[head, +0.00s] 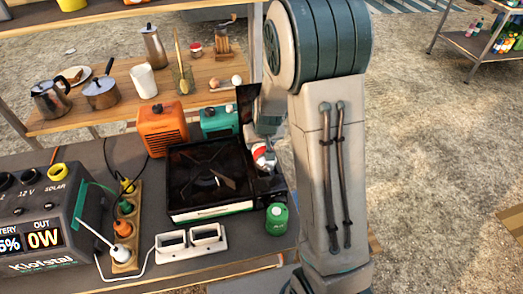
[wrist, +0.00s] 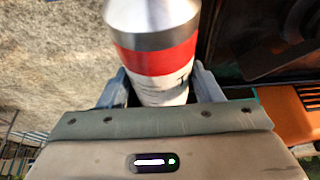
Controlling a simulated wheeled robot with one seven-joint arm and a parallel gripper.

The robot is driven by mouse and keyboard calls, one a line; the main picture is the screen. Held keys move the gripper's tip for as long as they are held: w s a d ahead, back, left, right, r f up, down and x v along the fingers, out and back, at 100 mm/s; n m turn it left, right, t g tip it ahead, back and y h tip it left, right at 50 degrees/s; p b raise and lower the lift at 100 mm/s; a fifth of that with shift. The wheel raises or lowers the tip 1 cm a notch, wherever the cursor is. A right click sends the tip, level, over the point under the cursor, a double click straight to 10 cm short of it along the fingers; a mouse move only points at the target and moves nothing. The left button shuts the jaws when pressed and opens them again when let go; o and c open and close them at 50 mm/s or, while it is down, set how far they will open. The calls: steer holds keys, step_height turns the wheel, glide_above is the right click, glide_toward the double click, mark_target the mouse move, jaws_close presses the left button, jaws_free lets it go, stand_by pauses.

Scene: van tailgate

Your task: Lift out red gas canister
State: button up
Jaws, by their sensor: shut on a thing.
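The red gas canister (head: 263,156) shows in the head view as a small red and white shape at the right side of the black camping stove (head: 205,179). In the wrist view the canister (wrist: 155,62) has a silver end, a red band and a white label. My gripper (wrist: 163,88) is shut on it, with one blue-grey finger on each side. In the head view my arm hides most of the gripper. I cannot tell whether the canister still touches the stove's side compartment, whose dark lid (head: 248,108) stands up.
A green canister (head: 277,219) stands at the stove's front right corner. An orange heater (head: 163,128) and a teal box (head: 219,121) stand behind the stove. A power station (head: 42,215), a power strip (head: 126,225) and a white double-frame item (head: 190,242) lie to the left and front.

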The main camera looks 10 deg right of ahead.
step_height(320, 180, up, 6)
steer(key=shift+f, duration=0.2)
steer(key=s+b, duration=0.1)
steer(key=s, duration=0.4)
steer(key=s+b, duration=0.1)
steer(key=s, duration=0.4)
steer(key=s+b, duration=0.1)
steer(key=s, duration=0.4)
steer(key=shift+s+f, duration=0.15)
steer(key=shift+f, duration=0.1)
steer(key=shift+s+r+b, duration=0.2)
steer(key=shift+s+b, duration=1.15)
steer(key=shift+b, duration=0.9)
